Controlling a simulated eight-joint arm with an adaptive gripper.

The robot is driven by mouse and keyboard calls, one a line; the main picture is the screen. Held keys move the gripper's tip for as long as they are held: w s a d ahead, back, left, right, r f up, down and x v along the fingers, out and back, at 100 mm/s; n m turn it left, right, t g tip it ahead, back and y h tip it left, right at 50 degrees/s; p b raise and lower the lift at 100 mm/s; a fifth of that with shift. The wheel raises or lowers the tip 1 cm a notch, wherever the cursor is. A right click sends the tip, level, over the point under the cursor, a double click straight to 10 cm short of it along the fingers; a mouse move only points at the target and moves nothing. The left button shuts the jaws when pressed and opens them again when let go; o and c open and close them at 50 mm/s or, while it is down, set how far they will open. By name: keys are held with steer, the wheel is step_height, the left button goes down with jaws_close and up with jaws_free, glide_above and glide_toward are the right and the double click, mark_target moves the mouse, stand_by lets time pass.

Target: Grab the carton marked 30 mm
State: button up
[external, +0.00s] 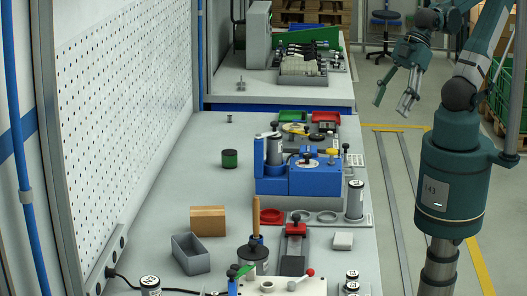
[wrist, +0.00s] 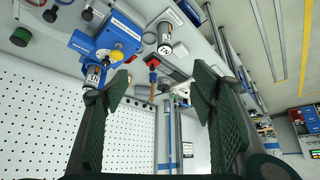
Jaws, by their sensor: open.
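No carton with a readable 30 mm mark shows in either view. A plain brown block or box (external: 208,220) lies on the grey bench at the left; I cannot tell whether it is a carton, and no mark is legible on it. My gripper (external: 393,97) hangs in the air over the aisle, right of the bench and well apart from everything on it. In the wrist view its two dark ribbed fingers (wrist: 160,82) stand wide apart with nothing between them. The bench shows beyond them.
A blue machine (external: 316,178) stands mid-bench, with a labelled cylinder (external: 354,200) on its right. A perforated panel (external: 122,85) walls the left side.

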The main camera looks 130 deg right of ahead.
steer(key=w, duration=0.1)
steer(key=m+g+h, duration=0.3)
steer(key=m, duration=0.4)
glide_above(209, 210)
steer(key=s+a, duration=0.2)
steer(key=s, duration=0.1)
steer(key=f, duration=2)
steer(key=shift+w+d, duration=0.15)
steer(key=shift+w, duration=0.1)
steer(key=shift+w+d+f, duration=0.15)
steer(key=shift+f, duration=0.15)
steer(key=shift+f, duration=0.1)
steer(key=shift+x, duration=1.2)
steer(key=shift+f, duration=0.1)
